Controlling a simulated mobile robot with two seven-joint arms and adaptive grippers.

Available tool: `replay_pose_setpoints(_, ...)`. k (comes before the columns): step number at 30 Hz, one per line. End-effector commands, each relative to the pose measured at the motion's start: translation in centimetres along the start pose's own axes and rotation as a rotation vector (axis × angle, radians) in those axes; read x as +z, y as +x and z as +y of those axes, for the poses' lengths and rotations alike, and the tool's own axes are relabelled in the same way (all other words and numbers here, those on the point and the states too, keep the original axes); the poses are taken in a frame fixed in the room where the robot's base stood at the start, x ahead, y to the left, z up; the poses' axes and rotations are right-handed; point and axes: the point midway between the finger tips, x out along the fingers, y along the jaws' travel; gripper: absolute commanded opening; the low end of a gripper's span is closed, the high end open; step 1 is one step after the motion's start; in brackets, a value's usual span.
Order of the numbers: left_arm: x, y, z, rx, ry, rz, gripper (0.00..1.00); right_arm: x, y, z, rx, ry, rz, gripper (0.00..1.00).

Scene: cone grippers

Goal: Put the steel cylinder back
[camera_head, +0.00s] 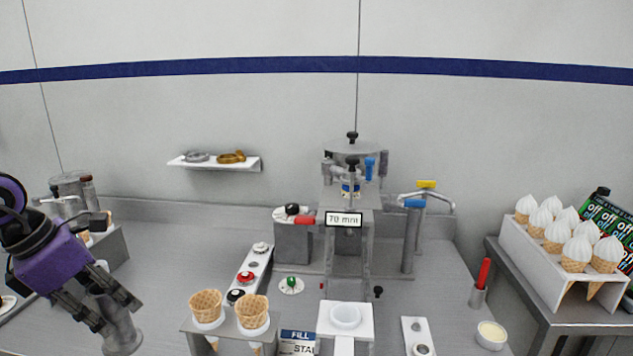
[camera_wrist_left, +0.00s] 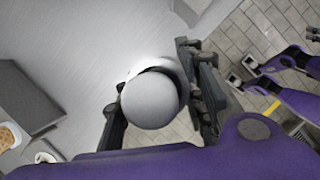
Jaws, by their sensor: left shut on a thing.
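My left gripper (camera_head: 108,312) is at the lower left of the head view, pointing down and right. It is shut on the steel cylinder (camera_head: 122,336), a plain grey metal piece with a wider lower end. In the left wrist view, the cylinder's pale round end (camera_wrist_left: 150,100) shows between the two fingers of the left gripper (camera_wrist_left: 162,92). The cylinder's upper part is partly hidden by the fingers in the head view. I cannot tell whether its bottom touches the counter.
A cone stand (camera_head: 190,324) with two empty cones is right of the cylinder. Behind it runs a strip with coloured knobs (camera_head: 246,277). The press with the 70 mm sign (camera_head: 344,219) stands mid-counter. A counter edge shows in the wrist view.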

Motion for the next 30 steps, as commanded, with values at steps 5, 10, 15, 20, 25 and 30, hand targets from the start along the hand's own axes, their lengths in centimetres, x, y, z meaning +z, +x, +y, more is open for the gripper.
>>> replay_pose_setpoints(5, -0.4, 1.1, -1.4, -0.118, 0.289, -0.010, 0.00, -0.5, -0.3, -0.2, -0.003, 0.004, 0.004, 0.94)
replay_pose_setpoints(10, -0.8, 2.3, -3.4, -0.248, 0.608, -0.011, 0.00, -1.1, -0.7, -0.3, -0.006, 0.008, 0.010, 0.94)
replay_pose_setpoints(15, -1.0, 3.3, -5.9, -0.390, 0.956, -0.008, 0.00, -1.6, -1.2, -0.4, -0.008, 0.012, 0.011, 0.94)
replay_pose_setpoints(20, -0.7, 3.8, -8.6, -0.529, 1.301, -0.007, 0.00, -2.1, -1.8, -0.5, -0.012, 0.014, 0.013, 0.94)
replay_pose_setpoints(25, 0.1, 3.6, -12.1, -0.682, 1.688, -0.001, 0.00, -3.2, -2.6, -0.7, -0.017, 0.015, 0.020, 0.94)
replay_pose_setpoints(30, 1.4, 2.5, -15.5, -0.813, 2.015, 0.006, 0.00, -4.7, -3.8, -0.9, -0.023, 0.016, 0.038, 0.94)
